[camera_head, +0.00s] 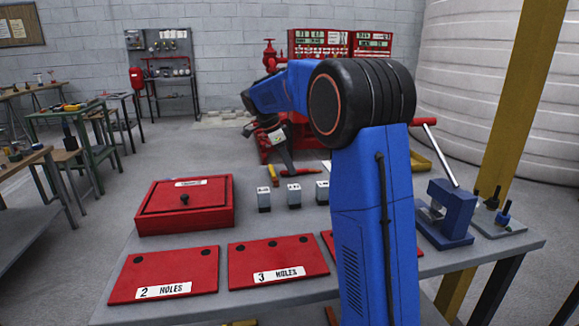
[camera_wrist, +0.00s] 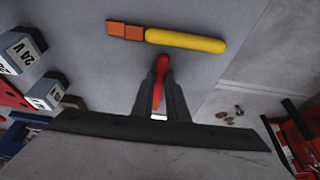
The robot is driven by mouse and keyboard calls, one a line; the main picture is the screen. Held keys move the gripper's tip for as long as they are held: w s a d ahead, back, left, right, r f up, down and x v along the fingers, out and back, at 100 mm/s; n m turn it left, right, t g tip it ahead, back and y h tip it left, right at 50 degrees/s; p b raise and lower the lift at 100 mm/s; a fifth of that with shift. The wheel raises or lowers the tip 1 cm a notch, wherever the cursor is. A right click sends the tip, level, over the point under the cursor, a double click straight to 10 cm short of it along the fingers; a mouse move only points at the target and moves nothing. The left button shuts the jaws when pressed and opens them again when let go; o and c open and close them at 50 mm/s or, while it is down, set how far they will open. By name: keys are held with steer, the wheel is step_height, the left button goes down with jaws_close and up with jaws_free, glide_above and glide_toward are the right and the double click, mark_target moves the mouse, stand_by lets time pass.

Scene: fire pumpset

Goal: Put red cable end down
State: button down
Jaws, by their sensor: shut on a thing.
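My gripper (camera_wrist: 161,92) is shut on the red cable end (camera_wrist: 161,70), which sticks out between the two dark fingers in the wrist view. In the head view my gripper (camera_head: 288,165) is low over the far side of the grey table (camera_head: 125,258), and the red cable end (camera_head: 298,172) shows at its tip. I cannot tell whether the cable end touches the table. A yellow piece with an orange end (camera_wrist: 185,40) lies just beyond the fingertips in the wrist view; it also shows left of the gripper in the head view (camera_head: 272,174).
Several small labelled blocks (camera_head: 294,194) stand nearer on the table. A red box with a black knob (camera_head: 185,205) and red hole plates (camera_head: 277,261) lie in front and left. A blue vise (camera_head: 447,212) stands right. Grey tabletop around the yellow piece looks clear.

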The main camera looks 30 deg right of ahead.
steer(key=shift+f, duration=0.15)
steer(key=c, duration=1.7)
jaws_free()
steer(key=shift+c, duration=0.2)
steer(key=v, duration=1.2)
